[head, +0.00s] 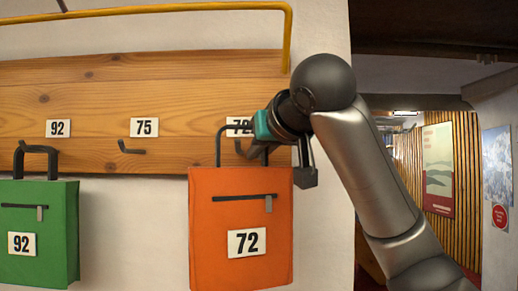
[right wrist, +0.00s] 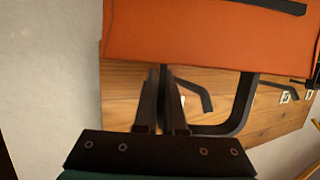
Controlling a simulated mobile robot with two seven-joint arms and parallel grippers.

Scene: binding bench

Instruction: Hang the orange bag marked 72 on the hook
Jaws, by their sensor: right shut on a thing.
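The orange bag marked 72 (head: 222,212) is upright in front of the wall below the wooden rack board. Its dark handle loop (head: 219,148) stands up from its top. My right gripper (head: 252,136) is shut on the handle's right side. In the right wrist view, the fingers (right wrist: 163,80) close on one handle leg, below the orange bag (right wrist: 200,35). The hook (head: 241,149) under the partly covered 72 label shows inside the loop's outline; it also shows in the wrist view (right wrist: 200,92). Whether the loop is around the hook I cannot tell.
A green bag marked 92 (head: 60,240) hangs at the left by its handle. A bare hook (head: 130,148) sits under the 75 label (head: 144,127). A yellow rail (head: 180,8) runs above the wooden board (head: 90,80). A corridor opens at the right.

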